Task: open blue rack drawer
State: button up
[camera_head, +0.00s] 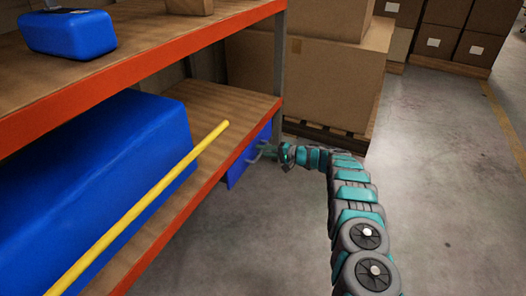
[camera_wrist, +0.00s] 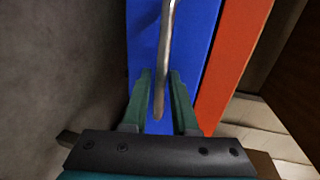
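A grey metal bar handle (camera_wrist: 165,40) runs along that front. My gripper (camera_head: 263,151) is at the drawer front. In the wrist view my gripper (camera_wrist: 161,75) has its two green fingers apart, one on each side of the handle. Gaps show between the handle and both fingers. The drawer's inside is hidden.
The rack's lower shelf (camera_head: 215,100) holds a big blue box (camera_head: 100,150) and a yellow pole (camera_head: 150,195). A blue case (camera_head: 68,35) sits on the upper shelf. Cardboard boxes (camera_head: 310,85) on a pallet stand behind my gripper. The floor (camera_head: 450,200) at right is clear.

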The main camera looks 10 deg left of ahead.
grip_shut()
dwell(1.1)
